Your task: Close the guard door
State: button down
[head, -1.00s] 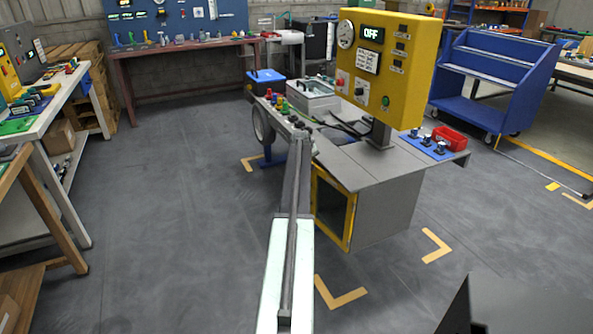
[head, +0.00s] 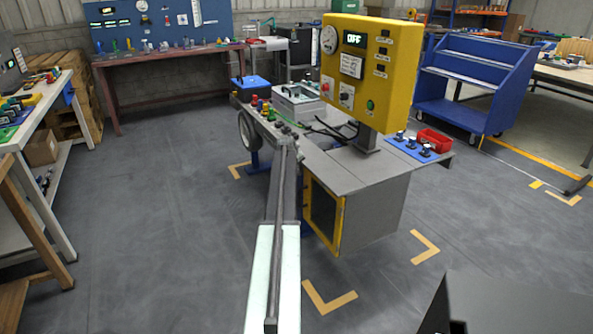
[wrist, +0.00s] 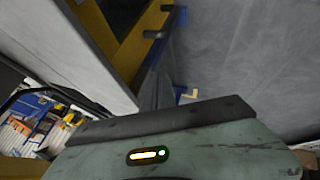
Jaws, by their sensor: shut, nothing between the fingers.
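The guard door (head: 339,222) has a yellow frame around a dark pane. It sits low on the left end of the grey machine cabinet (head: 372,215) in the head view. I cannot tell exactly how far it stands from the cabinet. In the wrist view its yellow frame (wrist: 130,58) runs along the upper middle, with dark posts sticking out of its edge. My arm reaches forward to just left of the door. My gripper (wrist: 157,90) is shut and empty, close to the door's edge; contact is unclear. In the head view its tips are hard to make out.
A yellow control box (head: 368,75) reading OFF stands on the machine top, near a red bin (head: 433,140). A blue cart (head: 472,85) stands behind right. A white workbench (head: 40,125) is at left. The floor between it and the machine is clear.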

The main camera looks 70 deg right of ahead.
jog(key=w+a+r+p, duration=0.2)
jog(key=a+r+p, duration=0.5)
jog(key=r+p, duration=0.1)
jog(key=shift+a, duration=0.25)
